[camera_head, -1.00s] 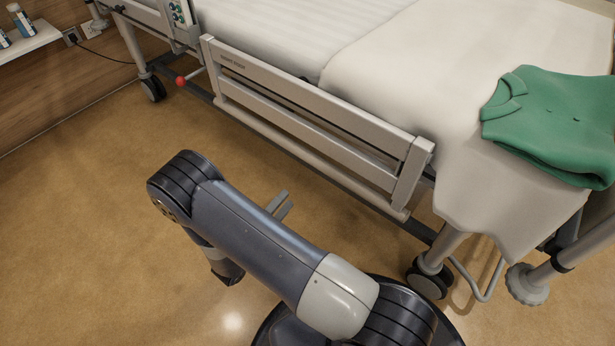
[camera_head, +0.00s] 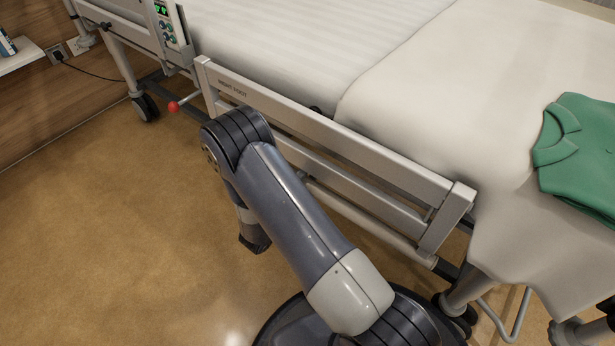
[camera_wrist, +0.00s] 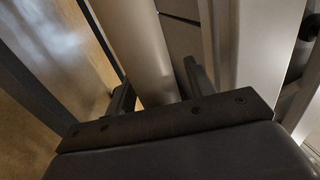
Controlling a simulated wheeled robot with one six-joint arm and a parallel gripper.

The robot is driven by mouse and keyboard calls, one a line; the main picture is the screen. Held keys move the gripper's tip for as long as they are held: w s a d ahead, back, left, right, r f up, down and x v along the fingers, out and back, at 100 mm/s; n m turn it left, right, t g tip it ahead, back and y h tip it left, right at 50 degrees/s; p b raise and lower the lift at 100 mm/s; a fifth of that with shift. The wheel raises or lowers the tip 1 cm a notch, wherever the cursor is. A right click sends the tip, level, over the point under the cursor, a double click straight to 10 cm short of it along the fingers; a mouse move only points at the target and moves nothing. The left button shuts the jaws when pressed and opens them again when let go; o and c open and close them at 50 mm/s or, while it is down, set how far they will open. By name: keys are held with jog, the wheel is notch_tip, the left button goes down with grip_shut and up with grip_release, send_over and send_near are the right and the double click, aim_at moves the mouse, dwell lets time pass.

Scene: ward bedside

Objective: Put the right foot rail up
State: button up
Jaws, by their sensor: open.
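The right foot rail (camera_head: 380,155), a pale slatted panel with lettering on its top bar, hangs along the near side of the bed. It is low, with its top bar beside the mattress. My arm crosses in front of its middle and hides part of it. A wider pale bar (camera_wrist: 232,45) runs to the right of the fingers.
A red knob (camera_head: 173,106) sticks out low at the rail's left end, below a control panel (camera_head: 168,25). A green garment (camera_head: 585,150) lies on the blanket (camera_head: 490,75) at right. Bed casters stand on the floor. The floor at left (camera_head: 100,240) is clear.

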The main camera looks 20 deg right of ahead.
jog(key=shift+c, duration=0.4)
grip_shut()
